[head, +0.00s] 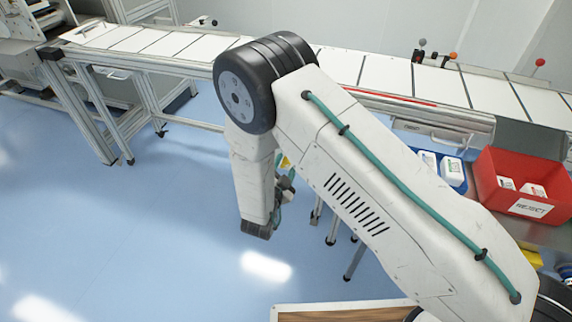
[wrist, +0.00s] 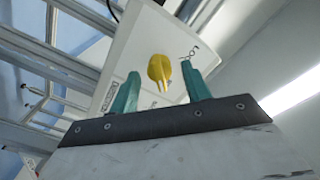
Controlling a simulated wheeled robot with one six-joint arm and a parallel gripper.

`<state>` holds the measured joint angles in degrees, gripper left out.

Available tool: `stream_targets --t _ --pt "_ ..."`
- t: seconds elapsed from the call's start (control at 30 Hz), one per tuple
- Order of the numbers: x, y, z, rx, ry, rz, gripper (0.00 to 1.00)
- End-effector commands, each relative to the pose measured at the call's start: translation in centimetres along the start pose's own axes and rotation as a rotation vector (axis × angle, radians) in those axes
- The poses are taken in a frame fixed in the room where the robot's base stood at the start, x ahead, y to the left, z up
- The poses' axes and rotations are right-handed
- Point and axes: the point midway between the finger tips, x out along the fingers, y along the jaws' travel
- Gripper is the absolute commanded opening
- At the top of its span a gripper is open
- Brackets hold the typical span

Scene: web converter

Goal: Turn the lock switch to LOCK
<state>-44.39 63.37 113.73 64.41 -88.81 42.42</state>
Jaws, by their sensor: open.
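The lock switch (wrist: 160,71) is a yellow knob on a pale panel (wrist: 144,40) in the wrist view. Dark lettering shows on the panel beside it, too small and tilted to read with certainty. My gripper (wrist: 158,88) is open, with its two teal fingers apart below the knob in the picture. The knob appears between and just beyond the fingertips; I cannot tell whether they touch it. In the head view my arm covers most of the switch area, with only a bit of yellow (head: 285,161) showing beside my wrist.
A long conveyor (head: 335,66) with white panels runs across the back on metal legs. A red reject bin (head: 519,207) and a blue bin (head: 452,187) with white bottles stand at the right. A wooden-topped surface (head: 345,314) is at the bottom. The blue floor at left is clear.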

Motion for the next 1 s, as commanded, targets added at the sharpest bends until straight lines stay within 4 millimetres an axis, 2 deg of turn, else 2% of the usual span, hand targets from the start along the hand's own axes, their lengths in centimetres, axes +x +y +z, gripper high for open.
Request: stream_targets --t 0.13,0.4,0.43,0.57,0.6,1.0 --pt "1.09 0.03 -0.03 0.0 0.0 0.0 0.48" --pt "1.26 0.02 0.0 0.0 -0.001 0.0 0.48" --pt "1.26 0.01 0.0 0.0 -0.001 0.0 0.42" --pt "1.25 0.01 0.0 0.0 -0.001 0.0 0.06" --pt "1.25 0.02 0.0 -0.001 -0.001 0.0 0.04" --pt "1.24 0.0 0.0 -0.068 -0.001 0.001 0.04"
